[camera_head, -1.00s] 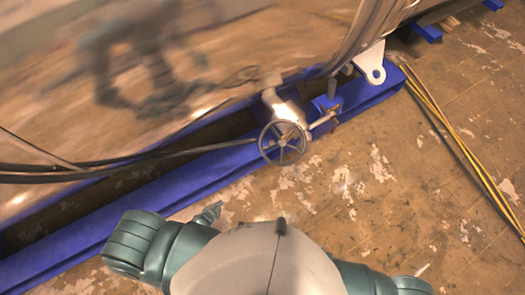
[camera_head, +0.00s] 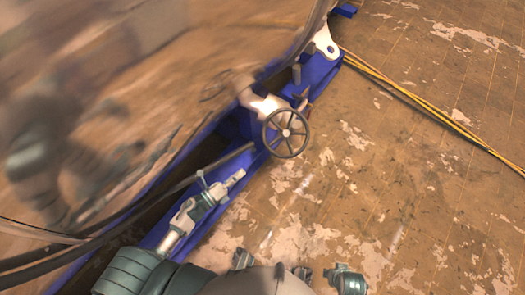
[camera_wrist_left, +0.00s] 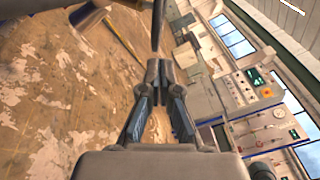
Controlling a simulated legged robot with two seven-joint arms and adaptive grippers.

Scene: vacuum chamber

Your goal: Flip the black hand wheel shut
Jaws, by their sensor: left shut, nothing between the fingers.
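The black hand wheel (camera_head: 286,133) is a dark ring with spokes and a pale hub, on the silver valve pipe beside the chamber. It shows whole in the head view, with nothing of mine touching it. My left gripper (camera_head: 236,179) reaches in from the lower left, below and left of the wheel, with a clear gap between them. Its fingers are shut and empty; the wrist view (camera_wrist_left: 160,72) shows the fingertips together. A dark bar (camera_wrist_left: 157,25) stands just beyond them there; I cannot tell what it is. My right gripper is not in view.
The curved metal chamber wall (camera_head: 120,80) fills the upper left. Dark hoses (camera_head: 190,180) run along the blue frame (camera_head: 320,72), close to my left gripper. Yellow cables (camera_head: 430,107) lie on the worn floor at the right. The floor right of the wheel is clear.

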